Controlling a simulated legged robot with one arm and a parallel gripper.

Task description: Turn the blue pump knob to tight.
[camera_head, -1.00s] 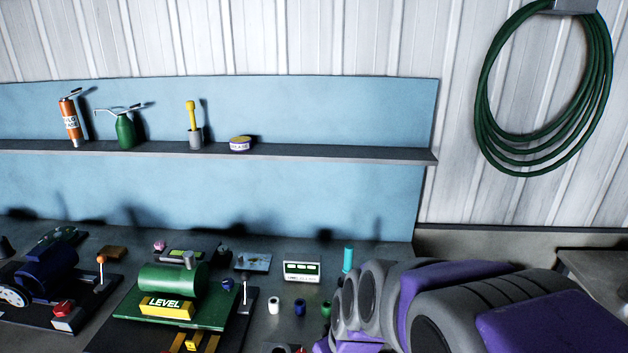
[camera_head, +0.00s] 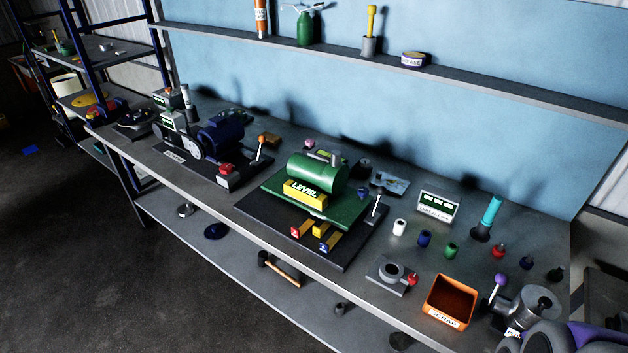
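A dark blue pump or motor unit (camera_head: 220,138) stands on a black base on the workbench at left of centre. A red part (camera_head: 225,170) sits at the front of its base, with an orange-tipped lever (camera_head: 261,141) beside it. A small dark blue knob-like part (camera_head: 362,193) shows at the right end of the neighbouring green machine (camera_head: 318,174). I cannot tell which part is the blue pump knob or how tight it is. My gripper is not in view; grey and purple parts of my arm show at the bottom right corner.
The workbench (camera_head: 200,184) carries several small coloured parts, an orange scrap bin (camera_head: 450,302) and a round grey fixture (camera_head: 391,272). A shelf (camera_head: 460,75) runs along the blue wall panel. A blue-framed rack (camera_head: 78,62) stands at left. The floor (camera_head: 60,240) at lower left is clear.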

